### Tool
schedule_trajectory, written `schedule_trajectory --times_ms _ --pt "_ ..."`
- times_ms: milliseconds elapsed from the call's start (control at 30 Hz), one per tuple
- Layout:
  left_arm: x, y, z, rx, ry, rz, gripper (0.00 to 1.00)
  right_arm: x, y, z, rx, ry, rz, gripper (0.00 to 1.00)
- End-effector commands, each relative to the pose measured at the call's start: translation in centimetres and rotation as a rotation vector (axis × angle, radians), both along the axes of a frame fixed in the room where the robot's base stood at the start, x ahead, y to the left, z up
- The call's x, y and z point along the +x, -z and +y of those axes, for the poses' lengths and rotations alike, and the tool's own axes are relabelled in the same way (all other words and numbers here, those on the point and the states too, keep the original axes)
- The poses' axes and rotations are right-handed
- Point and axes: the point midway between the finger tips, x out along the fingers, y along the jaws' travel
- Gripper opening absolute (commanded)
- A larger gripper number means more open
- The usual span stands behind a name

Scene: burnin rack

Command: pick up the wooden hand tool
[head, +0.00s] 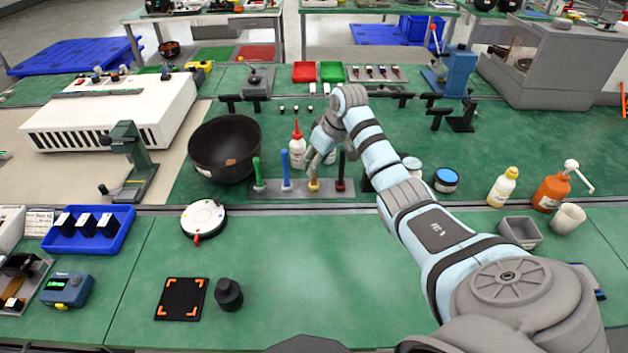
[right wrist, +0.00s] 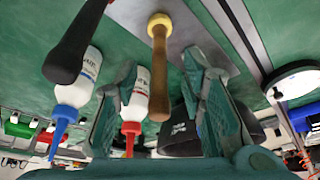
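The wooden hand tool stands upright in the grey tool holder (head: 215,190), its yellow collar (head: 314,184) low in the holder. In the right wrist view its brown wooden handle (right wrist: 160,85) shows between my fingers. My right gripper (head: 316,163) is above the holder at this tool. The right wrist view shows the gripper (right wrist: 160,68) open, with a finger on each side of the handle and gaps between. In the head view my gripper hides much of the handle. My left gripper is not in view.
A blue-handled tool (head: 286,170), a green-handled tool (head: 257,172) and a black-handled tool (head: 341,172) share the holder. A red-tipped white bottle (head: 297,147) stands close behind. A black bowl (head: 222,143) is to the left. The front green mat is clear in the middle.

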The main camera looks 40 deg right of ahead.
Motion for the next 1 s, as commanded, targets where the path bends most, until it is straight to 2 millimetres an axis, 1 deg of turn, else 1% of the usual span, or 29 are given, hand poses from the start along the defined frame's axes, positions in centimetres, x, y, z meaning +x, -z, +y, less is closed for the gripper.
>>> schedule_trajectory --times_ms 133,233,300,467,567,700,1000 --pt "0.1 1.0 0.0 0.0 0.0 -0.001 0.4 1.8 2.4 0.3 0.005 -0.002 0.001 0.37" --pt "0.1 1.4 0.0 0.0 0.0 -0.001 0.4 2.4 3.9 0.3 0.002 -0.002 0.001 0.37" --pt "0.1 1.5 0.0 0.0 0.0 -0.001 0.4 2.6 4.2 0.3 0.001 -0.003 0.0 0.37" --pt "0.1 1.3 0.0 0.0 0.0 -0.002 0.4 2.6 4.1 0.3 0.0 -0.003 0.0 0.37" --pt "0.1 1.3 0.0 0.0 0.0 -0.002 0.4 2.6 4.1 0.3 0.0 -0.002 0.0 0.23" --pt "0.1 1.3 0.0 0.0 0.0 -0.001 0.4 2.6 4.1 0.3 0.0 -0.002 0.0 0.0" --pt "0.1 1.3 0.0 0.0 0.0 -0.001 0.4 2.6 4.0 0.3 0.0 -0.002 -0.001 0.0"
